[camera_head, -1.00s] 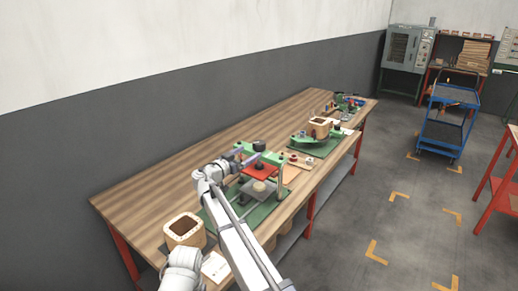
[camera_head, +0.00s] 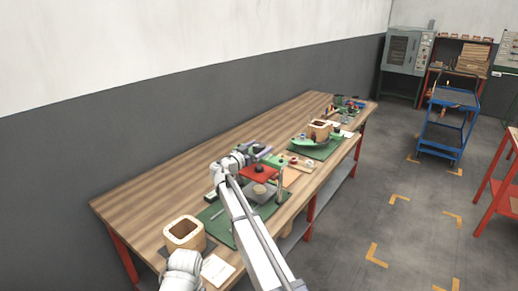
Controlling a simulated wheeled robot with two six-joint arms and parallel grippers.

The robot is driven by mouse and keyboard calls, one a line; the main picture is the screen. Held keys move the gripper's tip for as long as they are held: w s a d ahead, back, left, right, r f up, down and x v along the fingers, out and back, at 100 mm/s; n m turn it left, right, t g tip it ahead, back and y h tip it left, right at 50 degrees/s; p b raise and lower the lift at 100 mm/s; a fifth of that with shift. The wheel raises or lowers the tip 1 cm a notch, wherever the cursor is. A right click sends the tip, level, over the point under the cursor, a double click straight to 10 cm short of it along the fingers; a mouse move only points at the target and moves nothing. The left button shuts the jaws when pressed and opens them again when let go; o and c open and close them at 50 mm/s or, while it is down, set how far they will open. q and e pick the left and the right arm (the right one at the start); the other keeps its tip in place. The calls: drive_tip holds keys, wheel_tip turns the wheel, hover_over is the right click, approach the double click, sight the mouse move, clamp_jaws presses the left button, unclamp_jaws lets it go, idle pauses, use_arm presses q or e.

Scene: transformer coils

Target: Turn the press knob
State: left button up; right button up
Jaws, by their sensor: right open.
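The press stands on a green mat (camera_head: 222,232) on the long wooden bench. It shows a red plate (camera_head: 258,174), green frame parts (camera_head: 282,180) and a grey lower plate with a small pale round piece (camera_head: 260,190). My right gripper (camera_head: 258,151) is at the top of the press, with its purple-grey fingers open across the place of the knob. The knob itself is not clearly visible there, and I cannot tell whether the fingers touch it. My right arm covers part of the press and mat. My left gripper is not in view.
A square wooden coil form (camera_head: 184,232) stands at the near bench end beside a white card (camera_head: 217,270). Farther along are a second green mat (camera_head: 325,150) with another wooden form (camera_head: 319,130). A blue cart (camera_head: 447,120) stands on the floor. The bench's wall side is clear.

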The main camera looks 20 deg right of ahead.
drive_tip(key=shift+s, duration=0.1)
drive_tip(key=c, duration=1.4)
